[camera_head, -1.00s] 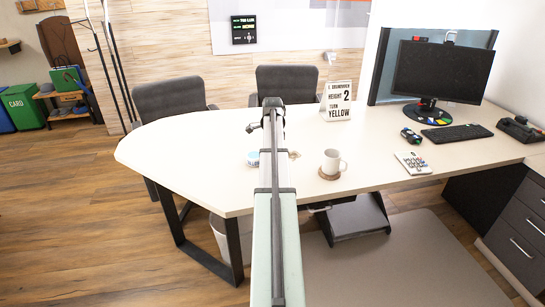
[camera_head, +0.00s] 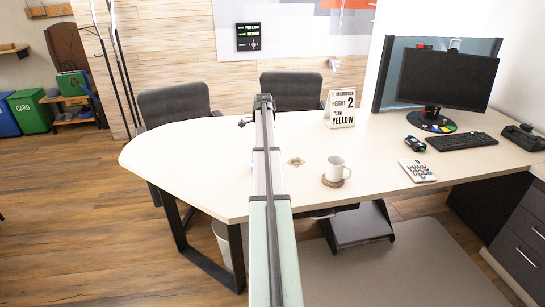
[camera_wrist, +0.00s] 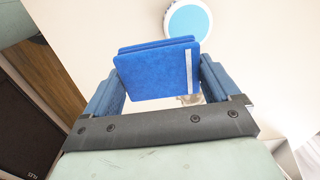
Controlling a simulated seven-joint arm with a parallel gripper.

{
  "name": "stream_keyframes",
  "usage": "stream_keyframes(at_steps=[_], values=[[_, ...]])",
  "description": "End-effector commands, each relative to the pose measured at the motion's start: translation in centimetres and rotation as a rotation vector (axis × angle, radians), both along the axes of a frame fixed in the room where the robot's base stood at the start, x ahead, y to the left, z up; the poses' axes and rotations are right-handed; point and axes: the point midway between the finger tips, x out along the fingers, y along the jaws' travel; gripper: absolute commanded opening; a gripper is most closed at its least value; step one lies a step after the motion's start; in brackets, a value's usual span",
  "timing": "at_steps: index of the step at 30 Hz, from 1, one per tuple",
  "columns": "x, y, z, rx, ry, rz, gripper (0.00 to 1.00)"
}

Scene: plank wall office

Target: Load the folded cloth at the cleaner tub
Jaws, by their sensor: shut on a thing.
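The folded cloth (camera_wrist: 155,72) is a bright blue, layered square with a pale stripe near its right edge. My gripper (camera_wrist: 160,80) is shut on it, with a blue finger at each side in the wrist view. The cleaner tub (camera_wrist: 190,20) is round and white with a light blue top. It stands on the desk beyond the cloth, at the top of the wrist view, and appears apart from it. In the head view my arm hides the gripper, the cloth and the tub.
The pale desk (camera_head: 190,150) is mostly clear on the left. A small tan item (camera_head: 296,161), a white mug on a coaster (camera_head: 335,168) and a sign (camera_head: 341,107) stand right of my arm.

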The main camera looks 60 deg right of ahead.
Motion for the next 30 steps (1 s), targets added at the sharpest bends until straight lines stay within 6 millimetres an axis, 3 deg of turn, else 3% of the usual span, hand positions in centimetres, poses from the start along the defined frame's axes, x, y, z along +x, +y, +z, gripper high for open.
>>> stream_keyframes(at_steps=[1, 3, 7, 17, 30], values=[[1.9, -1.0, 0.2, 0.0, 0.0, 0.003, 0.65], [3.4, -1.6, 0.4, 0.0, 0.0, 0.002, 0.65], [4.8, -1.9, 0.4, 0.0, 0.0, 0.001, 0.65], [4.8, -1.7, -1.1, 0.001, 0.001, 0.0, 0.65], [4.8, -1.8, -4.8, 0.0, 0.0, 0.0, 0.65]])
